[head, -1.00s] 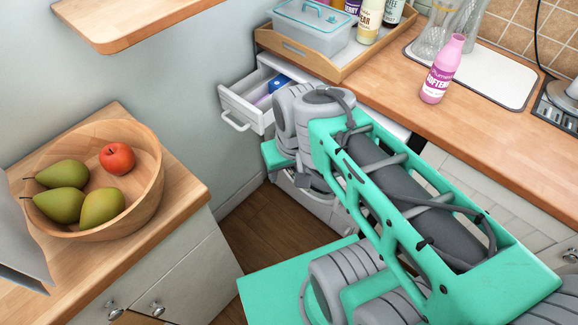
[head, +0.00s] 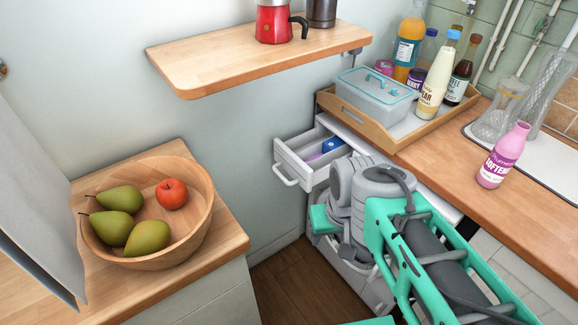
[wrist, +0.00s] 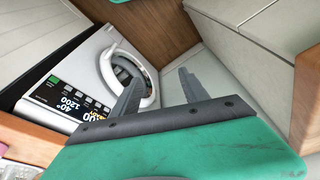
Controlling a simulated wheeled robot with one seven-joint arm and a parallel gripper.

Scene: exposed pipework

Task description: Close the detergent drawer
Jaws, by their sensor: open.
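The white detergent drawer (head: 303,160) is pulled out below the worktop in the head view, its looped handle (head: 287,176) facing the lower left. In the head view my arm hides much of the machine, and my fingertips do not show.
A wooden tray (head: 396,140) with a lidded box and several bottles stands on the worktop (head: 445,165) above the drawer. A pink softener bottle (head: 502,157) stands nearby. A fruit bowl (head: 190,228) sits on the left counter. A wall shelf (head: 250,62) juts out above. Brown floor (head: 290,285) lies between the counters.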

